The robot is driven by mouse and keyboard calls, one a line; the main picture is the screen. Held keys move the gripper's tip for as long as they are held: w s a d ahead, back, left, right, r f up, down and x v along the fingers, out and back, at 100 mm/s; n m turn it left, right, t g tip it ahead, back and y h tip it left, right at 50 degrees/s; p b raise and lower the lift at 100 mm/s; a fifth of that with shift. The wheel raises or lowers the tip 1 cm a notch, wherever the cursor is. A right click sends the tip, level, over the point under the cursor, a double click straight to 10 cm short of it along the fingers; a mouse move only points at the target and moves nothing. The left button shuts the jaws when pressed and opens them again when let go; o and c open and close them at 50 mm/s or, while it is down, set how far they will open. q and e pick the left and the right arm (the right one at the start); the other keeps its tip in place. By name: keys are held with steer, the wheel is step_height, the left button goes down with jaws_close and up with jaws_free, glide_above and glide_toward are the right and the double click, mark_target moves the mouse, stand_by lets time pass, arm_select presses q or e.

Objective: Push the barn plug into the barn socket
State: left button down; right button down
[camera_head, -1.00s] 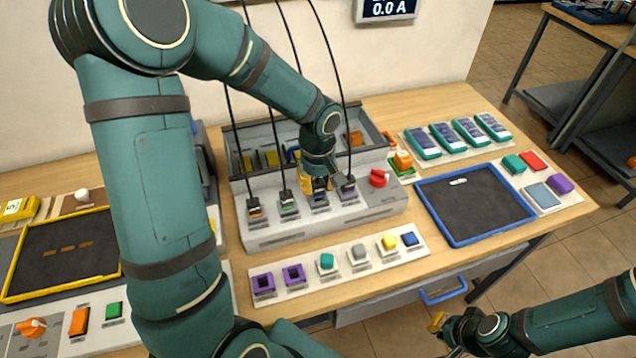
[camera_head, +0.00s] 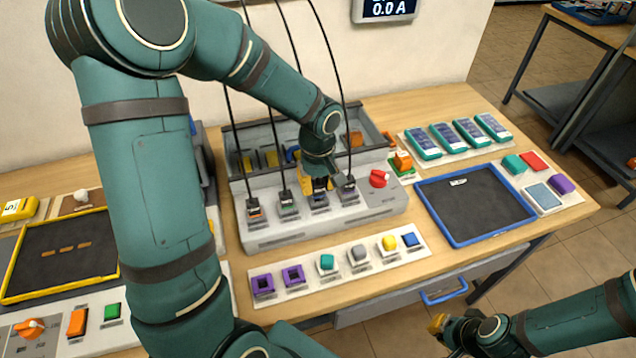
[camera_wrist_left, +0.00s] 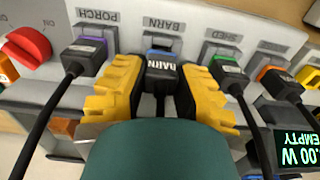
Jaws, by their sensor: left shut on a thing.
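The barn plug (camera_wrist_left: 162,68) is black with a BARN label, and my left gripper (camera_wrist_left: 160,92) is shut on it. The yellow fingers grip it from both sides. The barn socket (camera_wrist_left: 161,49) shows as a blue edge beyond the plug, below the BARN name plate. The plug is lined up with it; I cannot tell how deep it sits. In the head view my left gripper (camera_head: 319,183) is over the grey panel and partly hides the plug. My right gripper (camera_head: 440,325) is low at the right, away from the panel; its jaw opening is unclear.
The porch plug (camera_wrist_left: 88,52) and shed plug (camera_wrist_left: 228,73) stand close on either side, with black cables. A red knob (camera_head: 379,178) is on the panel's right end. A row of coloured blocks lies in front. A blue-rimmed tray (camera_head: 447,238) is at the right.

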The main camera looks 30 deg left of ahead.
arm_select(q)
steer(key=shift+f+b, duration=0.6)
steer(key=shift+f, duration=0.05)
steer(key=c, duration=1.1)
jaws_free()
